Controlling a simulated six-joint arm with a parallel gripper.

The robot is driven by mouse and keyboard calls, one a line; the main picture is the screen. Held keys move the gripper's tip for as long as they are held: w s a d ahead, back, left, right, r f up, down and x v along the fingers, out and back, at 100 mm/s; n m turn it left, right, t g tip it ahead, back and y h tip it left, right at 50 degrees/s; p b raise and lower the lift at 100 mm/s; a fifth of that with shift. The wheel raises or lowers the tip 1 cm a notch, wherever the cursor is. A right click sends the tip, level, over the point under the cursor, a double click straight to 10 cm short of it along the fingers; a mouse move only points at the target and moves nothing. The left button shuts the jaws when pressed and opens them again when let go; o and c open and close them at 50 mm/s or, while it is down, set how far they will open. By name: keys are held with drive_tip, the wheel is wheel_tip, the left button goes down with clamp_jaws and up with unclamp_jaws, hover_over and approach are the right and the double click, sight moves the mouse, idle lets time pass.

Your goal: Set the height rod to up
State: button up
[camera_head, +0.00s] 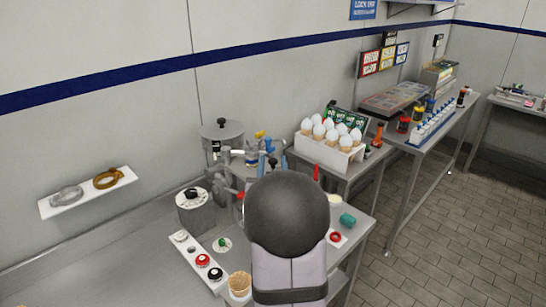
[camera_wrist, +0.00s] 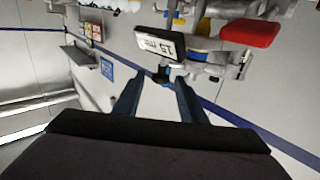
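A metal apparatus (camera_head: 258,158) with blue, yellow and red parts stands on the near bench, partly hidden behind my arm. In the wrist view it carries a white tag (camera_wrist: 158,44) with black print, a red handle (camera_wrist: 250,33) and a small dark part (camera_wrist: 162,74) below the tag. I cannot tell for sure which part is the height rod, or its setting. My gripper (camera_wrist: 158,88) has its two dark blue fingers apart, pointing at the small dark part; whether they touch it is unclear. In the head view my arm hides the gripper.
A white rack of cones (camera_head: 318,151) stands behind the apparatus. A metal canister (camera_head: 222,140), a white strip with red and black knobs (camera_head: 198,262), a cup of sticks (camera_head: 240,284) and a teal cylinder (camera_head: 347,220) are nearby. The bench's left part is clear.

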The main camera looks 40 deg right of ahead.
drive_tip(key=shift+p+x, duration=0.3)
drive_tip(key=shift+x, duration=0.75)
clamp_jaws()
drive_tip(key=shift+r+p, duration=0.35)
drive_tip(key=shift+r, duration=2.65)
drive_tip(key=shift+c, duration=0.2)
unclamp_jaws()
drive_tip(key=shift+o, duration=0.2)
drive_tip(key=shift+f, duration=0.1)
drive_tip(key=shift+s+a, duration=0.15)
